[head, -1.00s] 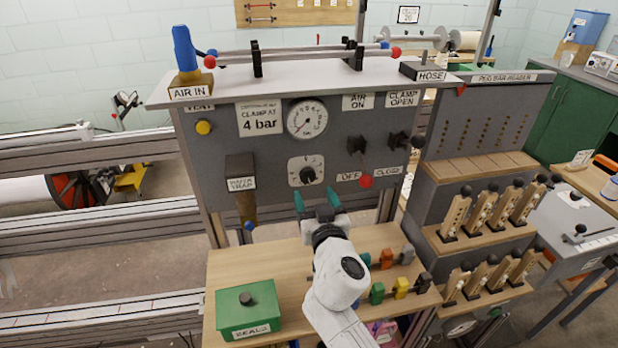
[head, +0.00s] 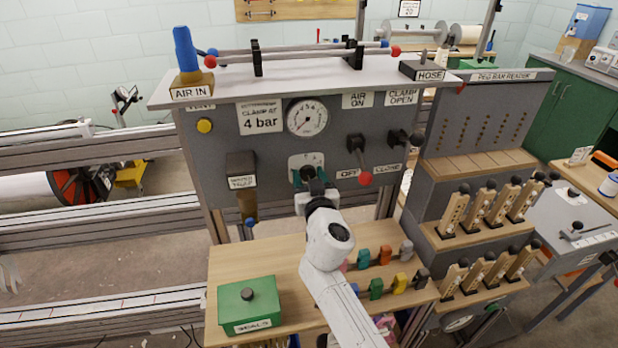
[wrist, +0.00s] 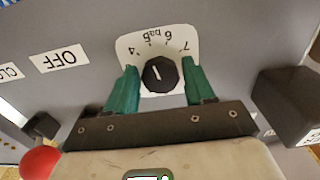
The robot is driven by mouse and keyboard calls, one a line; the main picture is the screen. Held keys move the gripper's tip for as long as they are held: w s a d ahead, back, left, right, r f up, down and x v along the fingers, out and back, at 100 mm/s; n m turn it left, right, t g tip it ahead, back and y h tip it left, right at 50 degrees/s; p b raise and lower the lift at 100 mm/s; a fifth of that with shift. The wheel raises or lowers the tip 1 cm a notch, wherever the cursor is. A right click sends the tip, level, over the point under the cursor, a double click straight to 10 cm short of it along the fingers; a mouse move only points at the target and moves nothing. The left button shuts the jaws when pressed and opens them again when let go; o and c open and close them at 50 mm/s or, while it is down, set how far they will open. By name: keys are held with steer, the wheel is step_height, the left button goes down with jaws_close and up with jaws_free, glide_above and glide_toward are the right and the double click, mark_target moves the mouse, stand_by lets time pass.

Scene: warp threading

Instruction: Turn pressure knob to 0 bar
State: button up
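The pressure knob (wrist: 160,75) is a black faceted dial with a white pointer line on a white scale plate (wrist: 138,45) marked in bar. The wrist view shows it upside down, with numbers such as 4, 6 and 7 visible. In the head view the knob (head: 312,172) is partly covered by my gripper (head: 315,188). My gripper's teal fingers (wrist: 160,90) are open, one on each side of the knob, with gaps to it. The round pressure gauge (head: 307,117) is above the knob; its needle is too small to read surely.
The water trap (head: 242,172) juts out at left. A wooden shelf (head: 235,265) below bears a green SEALS box (head: 249,307) and coloured pieces.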

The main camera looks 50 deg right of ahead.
steer(key=c, duration=0.7)
steer(key=shift+c, duration=0.2)
steer(key=shift+n, duration=0.3)
